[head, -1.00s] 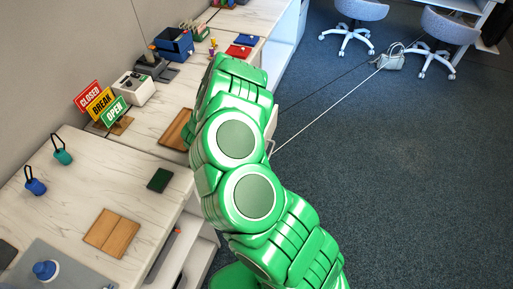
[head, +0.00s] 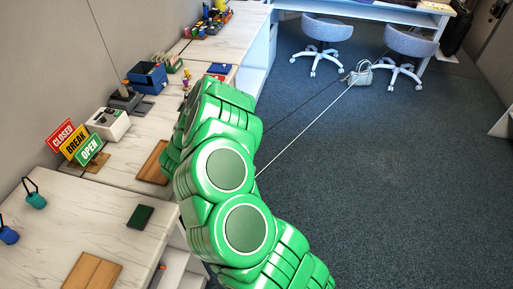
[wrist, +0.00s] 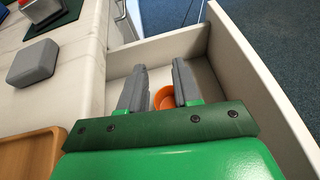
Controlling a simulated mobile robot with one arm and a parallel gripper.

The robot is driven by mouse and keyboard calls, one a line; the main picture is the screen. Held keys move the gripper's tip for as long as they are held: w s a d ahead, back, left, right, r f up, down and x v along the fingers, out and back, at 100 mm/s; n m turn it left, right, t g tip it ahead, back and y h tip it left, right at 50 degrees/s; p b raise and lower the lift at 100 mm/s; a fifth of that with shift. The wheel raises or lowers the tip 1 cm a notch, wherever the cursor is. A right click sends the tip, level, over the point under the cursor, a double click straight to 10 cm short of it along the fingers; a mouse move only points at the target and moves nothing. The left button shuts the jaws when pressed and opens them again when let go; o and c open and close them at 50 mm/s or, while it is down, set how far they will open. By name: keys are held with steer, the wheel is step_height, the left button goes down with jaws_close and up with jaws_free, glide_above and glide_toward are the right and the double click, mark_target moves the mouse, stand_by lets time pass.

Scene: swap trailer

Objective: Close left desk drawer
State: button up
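In the wrist view a white desk drawer (wrist: 265,80) stands pulled open beside the desk top. An orange round object (wrist: 165,97) lies inside it. My gripper (wrist: 160,75) is over the drawer with its two grey fingers apart, and nothing is between the tips. I cannot tell whether the fingers touch the drawer. In the head view my green arm hides the gripper and most of this drawer. The white desk (head: 110,222) runs along the left side.
On the desk are a wooden tray (head: 154,163), a dark green box (head: 140,217) and the closed/break/open signs (head: 77,143). A grey block (wrist: 33,63) lies near the drawer in the wrist view. Open carpet (head: 390,190) lies to the right, with office chairs (head: 326,30) beyond.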

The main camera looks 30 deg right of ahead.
step_height(320, 180, up, 5)
steer(key=shift+d+r, duration=0.1)
jaws_close()
step_height(320, 180, up, 17)
steer(key=w+d+f+n+y, duration=0.2)
steer(key=d+f+n+y, duration=0.3)
steer(key=d, duration=0.4)
steer(key=w+d+f+n+y, duration=0.2)
steer(key=d+f+n+y, duration=0.1)
steer(key=d+f+y, duration=0.4)
steer(key=s+d+r+n+t+y, duration=0.4)
steer(key=s+d+r+n+y, duration=0.8)
steer(key=s+d, duration=0.4)
step_height(320, 180, down, 27)
steer(key=a, duration=0.1)
steer(key=x, duration=1.3)
steer(key=shift+w+a+f+m+h, duration=0.25)
steer(key=shift+a+f+m+h, duration=0.05)
steer(key=shift+f+h, duration=0.15)
